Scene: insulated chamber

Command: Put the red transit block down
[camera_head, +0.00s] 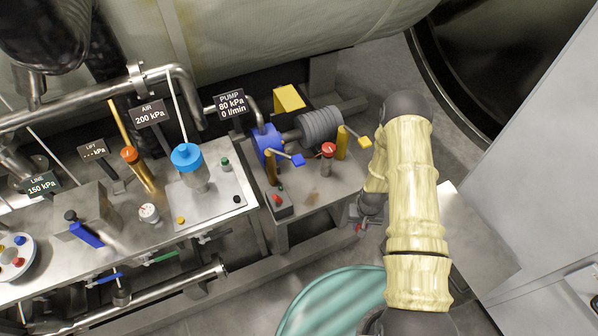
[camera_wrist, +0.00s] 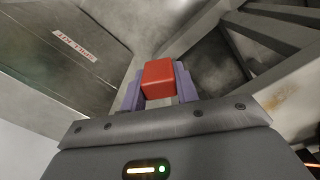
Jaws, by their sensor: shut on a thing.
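The red transit block (camera_wrist: 159,79) is held between the two purple-grey fingers of my gripper (camera_wrist: 160,85) in the wrist view. In the head view my gripper (camera_head: 362,222) hangs at the right of the pump bench, partly behind my arm. A small bit of red (camera_head: 360,228) shows at its tip. I cannot tell how far the block is from the surface below it.
A metal bench (camera_head: 320,200) with a blue pump (camera_head: 268,143) and red knob (camera_head: 328,149) stands left of my arm. A turquoise round thing (camera_head: 335,300) lies at the bottom. A pale flat-topped cabinet (camera_head: 478,245) stands to the right. Bare floor shows between.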

